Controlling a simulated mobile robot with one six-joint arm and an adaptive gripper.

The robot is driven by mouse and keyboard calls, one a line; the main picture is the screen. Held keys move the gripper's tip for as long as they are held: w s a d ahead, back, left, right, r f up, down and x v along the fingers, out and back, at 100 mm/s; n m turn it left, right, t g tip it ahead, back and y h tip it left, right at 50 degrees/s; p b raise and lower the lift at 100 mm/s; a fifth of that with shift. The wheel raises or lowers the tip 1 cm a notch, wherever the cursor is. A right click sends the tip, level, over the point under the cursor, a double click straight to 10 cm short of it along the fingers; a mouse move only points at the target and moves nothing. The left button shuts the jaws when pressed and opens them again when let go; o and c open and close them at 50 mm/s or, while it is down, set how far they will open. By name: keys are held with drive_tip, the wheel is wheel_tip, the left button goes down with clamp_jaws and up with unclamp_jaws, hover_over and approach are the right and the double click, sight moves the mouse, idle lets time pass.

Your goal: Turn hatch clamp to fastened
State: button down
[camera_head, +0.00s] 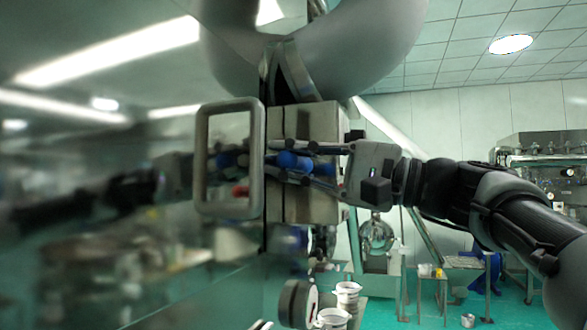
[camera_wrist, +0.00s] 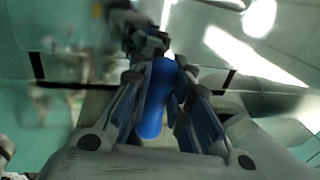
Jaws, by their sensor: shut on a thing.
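The hatch clamp shows as a blue rounded handle (camera_head: 287,160) in front of a grey-beige box. In the wrist view the blue handle (camera_wrist: 154,100) lies lengthwise between the two fingers. My gripper (camera_head: 292,162) reaches in from the right, roughly level, and is shut on the blue handle. In the wrist view my gripper (camera_wrist: 160,105) has one finger on each side of it. The clamp's pivot and catch are hidden by the fingers or too small to tell.
A grey rounded frame (camera_head: 257,155) stands just left of the clamp. A shiny reflective surface (camera_head: 100,250) fills the left side. The grey-beige box (camera_head: 310,118) is behind my fingers. White containers (camera_head: 347,296) stand below. Open green floor lies at lower right.

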drive_tip(key=shift+f+n, duration=0.1)
drive_tip(key=shift+n, duration=0.3)
drive_tip(key=c, duration=1.5)
unclamp_jaws()
drive_tip(key=shift+o, duration=0.2)
drive_tip(key=shift+d, duration=0.15)
drive_tip(key=v, duration=1.1)
drive_tip(key=shift+d, duration=0.4)
drive_tip(key=shift+s+f, duration=0.1)
drive_tip(key=shift+s, duration=0.1)
